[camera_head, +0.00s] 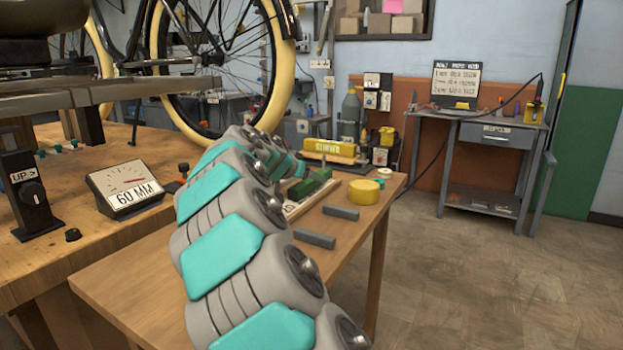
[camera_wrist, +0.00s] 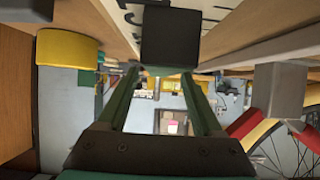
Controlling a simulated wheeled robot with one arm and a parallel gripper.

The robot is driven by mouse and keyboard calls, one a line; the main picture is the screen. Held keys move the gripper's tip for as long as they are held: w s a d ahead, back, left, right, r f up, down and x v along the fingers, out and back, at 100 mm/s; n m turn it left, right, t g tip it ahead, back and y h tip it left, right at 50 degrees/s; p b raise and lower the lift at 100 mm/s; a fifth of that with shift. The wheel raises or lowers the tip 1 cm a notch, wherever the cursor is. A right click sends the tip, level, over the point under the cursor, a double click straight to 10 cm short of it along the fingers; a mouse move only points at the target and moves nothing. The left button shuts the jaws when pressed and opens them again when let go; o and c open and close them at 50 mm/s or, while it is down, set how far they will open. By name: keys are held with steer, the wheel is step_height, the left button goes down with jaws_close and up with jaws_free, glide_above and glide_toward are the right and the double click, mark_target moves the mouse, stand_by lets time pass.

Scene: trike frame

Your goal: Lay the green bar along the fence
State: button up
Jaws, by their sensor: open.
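The green bar (camera_head: 310,184) lies on a pale board (camera_head: 296,208) on the wooden table in the head view, just right of the end of my arm. In the wrist view my gripper (camera_wrist: 163,74) has its two green fingers apart. A dark block with a green lower edge (camera_wrist: 170,38), likely the bar's end, is at the fingertips; I cannot tell whether they touch it. White lettered board surface (camera_wrist: 185,8) shows behind it, with wooden strips on both sides. I cannot tell which strip is the fence. My arm hides part of the board in the head view.
A yellow piece (camera_head: 328,147) is at the far end. A 60 MM display (camera_head: 127,187) stands on the workbench at left, below the bicycle.

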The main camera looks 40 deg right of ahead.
steer(key=v, duration=1)
steer(key=shift+a+b, duration=0.1)
steer(key=shift+b, duration=0.3)
